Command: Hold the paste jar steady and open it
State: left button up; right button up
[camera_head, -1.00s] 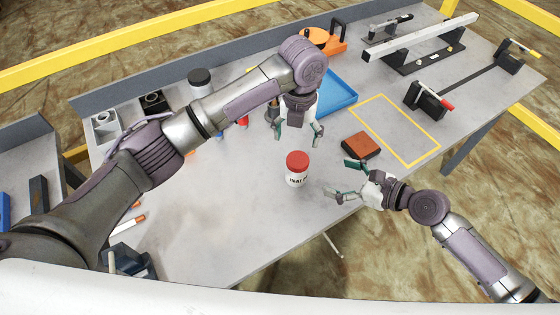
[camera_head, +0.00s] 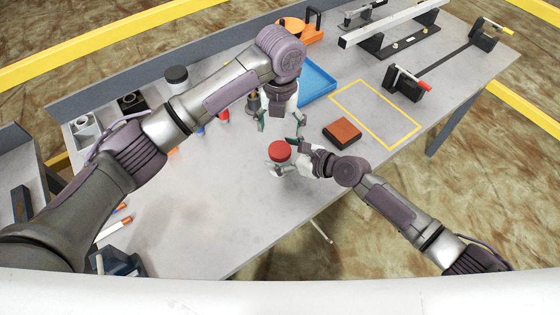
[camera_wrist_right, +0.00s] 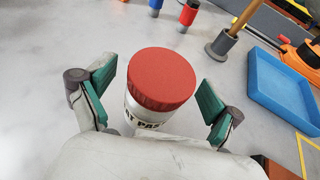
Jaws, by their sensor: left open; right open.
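The paste jar (camera_head: 279,151) is white with dark lettering and a red lid. It stands upright on the grey table near the front edge, with its lid on. In the right wrist view the jar (camera_wrist_right: 160,85) sits between the two green-padded fingers of my right gripper (camera_wrist_right: 158,100). That gripper is open, with a gap showing on both sides of the jar. In the head view my right gripper (camera_head: 288,160) reaches in from the right and partly hides the jar's body. My left gripper (camera_head: 281,128) is open and empty, pointing down just behind and above the jar.
A brown-orange block (camera_head: 342,132) lies right of the jar, beside a yellow outlined area (camera_head: 376,113). A blue tray (camera_head: 316,84) is behind. A black-lidded container (camera_head: 177,78) stands back left. The table left of the jar is mostly clear.

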aim_at(280, 149)
pick_arm(q)
jog(key=shift+a, duration=0.1)
pick_arm(e)
jog(key=shift+a, duration=0.15)
grip_shut()
pick_arm(q)
jog(key=shift+w+d+r+m, duration=0.15)
jog(key=shift+d+m, duration=0.1)
jog(key=shift+m, duration=0.3)
jog(key=shift+s+d+r+m, duration=0.1)
jog(key=shift+d+m, duration=0.1)
jog(key=shift+m, duration=0.35)
jog(key=shift+a+f+m, duration=0.2)
jog(key=shift+a+m, duration=0.1)
jog(key=shift+m, duration=0.7)
jog(key=shift+a+f, duration=0.15)
jog(key=shift+f, duration=0.2)
notch_tip(280, 149, down, 8)
jog(key=shift+r, duration=0.25)
pick_arm(e)
jog(key=shift+f, duration=0.1)
